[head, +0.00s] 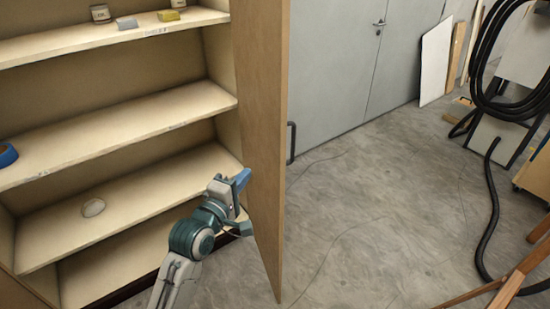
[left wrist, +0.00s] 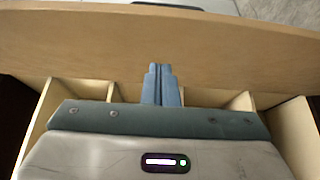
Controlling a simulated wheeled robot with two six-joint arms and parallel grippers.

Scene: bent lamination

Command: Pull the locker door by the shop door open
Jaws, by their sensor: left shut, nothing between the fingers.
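The locker door (head: 262,120) is a tan wooden panel that stands swung out from the locker (head: 120,115), whose shelves are exposed. Its dark bar handle (head: 291,142) is on the outer face, to the right. My left gripper (head: 243,180) is shut and empty on the inner side of the door, its blue fingertips at or very near the panel; I cannot tell whether they touch. In the left wrist view the shut fingers (left wrist: 160,75) point at the broad inner face of the door (left wrist: 230,48). My right gripper is not in view.
Behind the door stands a grey double shop door (head: 345,60). The concrete floor (head: 370,220) right of the door is mostly clear; a black hose (head: 490,215) lies further right.

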